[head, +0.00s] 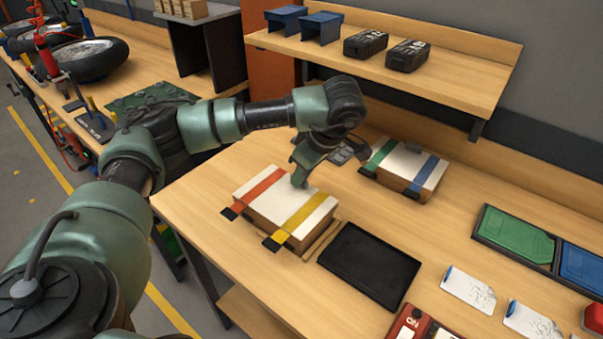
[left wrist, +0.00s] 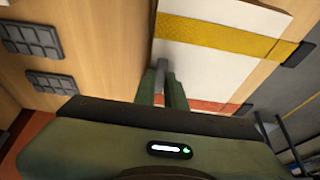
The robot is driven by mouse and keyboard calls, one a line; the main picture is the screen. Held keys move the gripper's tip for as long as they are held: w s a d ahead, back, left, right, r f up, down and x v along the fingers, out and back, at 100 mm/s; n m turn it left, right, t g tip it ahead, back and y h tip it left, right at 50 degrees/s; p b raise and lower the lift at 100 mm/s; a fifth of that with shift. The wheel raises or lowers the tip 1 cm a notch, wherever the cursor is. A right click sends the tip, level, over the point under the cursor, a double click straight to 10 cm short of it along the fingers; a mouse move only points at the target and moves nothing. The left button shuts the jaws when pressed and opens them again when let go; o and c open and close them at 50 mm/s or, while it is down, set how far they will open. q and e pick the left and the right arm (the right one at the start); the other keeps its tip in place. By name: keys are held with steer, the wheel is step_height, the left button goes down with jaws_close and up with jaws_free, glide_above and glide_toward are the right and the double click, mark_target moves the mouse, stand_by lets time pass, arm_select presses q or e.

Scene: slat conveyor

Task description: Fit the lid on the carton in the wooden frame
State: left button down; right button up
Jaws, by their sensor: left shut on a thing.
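A white lid (head: 285,200) with an orange strap and a yellow strap lies over a brown carton (head: 298,240) on the bench. I cannot tell whether the lid is fully seated or slightly raised. My left gripper (head: 300,178) is above the lid's far edge, shut on its grey handle. In the left wrist view the handle (left wrist: 161,76) shows between the fingers (left wrist: 163,90), over the white lid (left wrist: 205,62). Wooden strips of the frame (head: 322,242) show at the carton's right side; the rest is hidden. My right gripper is out of view.
A second lidded carton (head: 400,168) with green and blue straps stands behind on the right. A black tray (head: 368,265) lies close to the right of the carton. Green (head: 513,235) and blue panels, white cards (head: 468,290) and a shelf (head: 400,85) are further off.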

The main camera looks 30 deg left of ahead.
arm_select(q)
steer(key=shift+f+b, duration=0.6)
steer(key=shift+f, duration=0.1)
stand_by(1.6)
steer(key=c, duration=1.4)
jaws_free()
steer(key=shift+r, duration=0.1)
